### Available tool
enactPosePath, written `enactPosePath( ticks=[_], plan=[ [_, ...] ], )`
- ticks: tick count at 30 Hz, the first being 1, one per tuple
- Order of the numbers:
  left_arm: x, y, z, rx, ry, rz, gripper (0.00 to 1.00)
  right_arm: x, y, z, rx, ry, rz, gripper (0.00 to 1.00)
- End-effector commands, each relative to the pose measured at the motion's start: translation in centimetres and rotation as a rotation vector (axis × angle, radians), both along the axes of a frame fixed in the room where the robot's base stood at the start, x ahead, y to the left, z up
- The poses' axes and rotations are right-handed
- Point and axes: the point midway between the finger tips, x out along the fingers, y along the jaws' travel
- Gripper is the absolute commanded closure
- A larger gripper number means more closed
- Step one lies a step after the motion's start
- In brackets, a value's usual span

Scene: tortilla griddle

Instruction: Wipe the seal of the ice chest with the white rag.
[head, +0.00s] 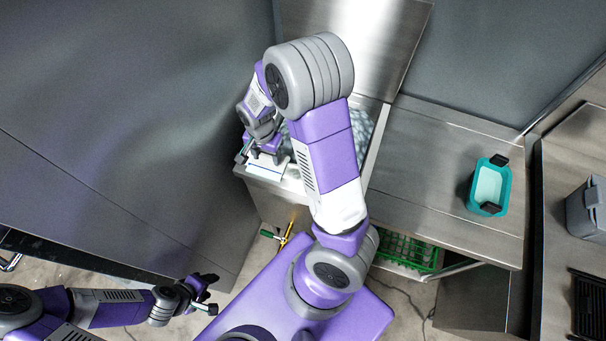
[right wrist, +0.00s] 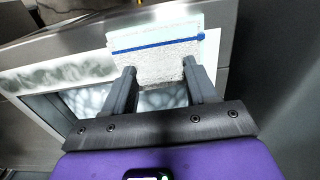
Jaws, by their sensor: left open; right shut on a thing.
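The ice chest (head: 268,200) is a steel box with its lid (head: 380,35) raised and pale ice (head: 362,128) inside. My right gripper (head: 256,158) is at the chest's front left corner. In the right wrist view it is shut on the white rag (right wrist: 155,62), which has a blue stripe and lies over the chest's rim. A mottled, frosty-looking pale strip, the seal (right wrist: 62,75), runs along the rim left of the rag; a smooth white patch shows to the rag's right. My forearm hides part of the chest. My left gripper (head: 205,294) is open and empty, low over the floor.
A steel counter (head: 430,170) adjoins the chest on the right, with a teal tub (head: 489,188) with black handles on it. A green crate (head: 408,250) is below. A steel wall (head: 130,120) stands close on the left.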

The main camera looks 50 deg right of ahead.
Motion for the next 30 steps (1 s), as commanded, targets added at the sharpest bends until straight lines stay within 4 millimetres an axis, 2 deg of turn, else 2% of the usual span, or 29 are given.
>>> enactPosePath(
  ticks=[9, 21, 30],
  plan=[
    [0.0, 0.0, 0.0, 0.0, 0.0, 0.0, 0.49, -0.2, -0.1, 0.0, 0.0, 0.0, 0.0, 0.81],
    [0.0, 0.0, 0.6, 0.0, 0.0, 0.0, 0.49, -4.1, -1.7, -0.3, 0.0, 0.004, -0.002, 0.81],
    [0.0, 0.0, 0.5, 0.0, 0.0, 0.0, 0.49, -3.6, -1.4, -0.4, 0.0, 0.005, 0.0, 0.81]
  ],
)
